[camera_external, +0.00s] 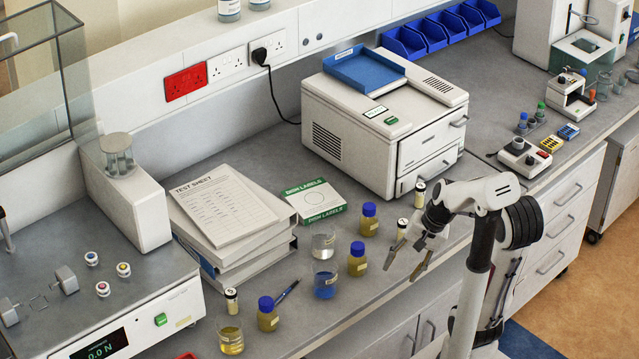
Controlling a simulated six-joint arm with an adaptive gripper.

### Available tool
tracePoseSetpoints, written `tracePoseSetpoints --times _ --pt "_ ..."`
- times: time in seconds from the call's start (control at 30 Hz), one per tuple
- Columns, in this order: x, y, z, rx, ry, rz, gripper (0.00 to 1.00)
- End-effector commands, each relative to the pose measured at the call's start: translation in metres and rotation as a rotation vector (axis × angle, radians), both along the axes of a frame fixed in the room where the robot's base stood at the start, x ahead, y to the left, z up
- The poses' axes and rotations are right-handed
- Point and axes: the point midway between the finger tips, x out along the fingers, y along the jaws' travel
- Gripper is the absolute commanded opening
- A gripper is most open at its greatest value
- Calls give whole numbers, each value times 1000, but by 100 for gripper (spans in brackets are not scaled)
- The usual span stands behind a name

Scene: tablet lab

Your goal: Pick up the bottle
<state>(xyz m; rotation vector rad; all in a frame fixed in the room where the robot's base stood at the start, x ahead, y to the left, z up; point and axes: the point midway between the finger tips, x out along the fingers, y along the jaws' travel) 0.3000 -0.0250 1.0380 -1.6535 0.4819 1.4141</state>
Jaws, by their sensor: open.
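Several amber bottles with blue caps stand upright on the grey bench: one at the back (369,226), one in the middle (357,265), and one at the front left (267,320). The frame does not show which one the task names. My gripper (401,271) is open and empty, its fingers pointing down and left. It is to the right of the middle bottle and apart from it in the picture. A small white vial (402,229) is partly hidden behind my gripper, and another vial (420,194) stands farther back.
A clear beaker (323,243), a beaker with blue contents (325,282) and a beaker with yellow liquid (231,341) stand near the bottles. A pen (287,292), labels box (314,201), stacked binders (232,235) and white printer-like machine (350,135) are close by. The bench's front edge is near.

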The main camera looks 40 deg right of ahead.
Motion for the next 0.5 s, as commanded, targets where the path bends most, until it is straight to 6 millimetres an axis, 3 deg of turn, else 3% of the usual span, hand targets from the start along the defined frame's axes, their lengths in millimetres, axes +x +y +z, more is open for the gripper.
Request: tracePoseSetpoints --times 0.23,0.5 --pt "39 -8 -12 275 70 -459 46" --pt "86 -21 -11 576 139 -951 46"
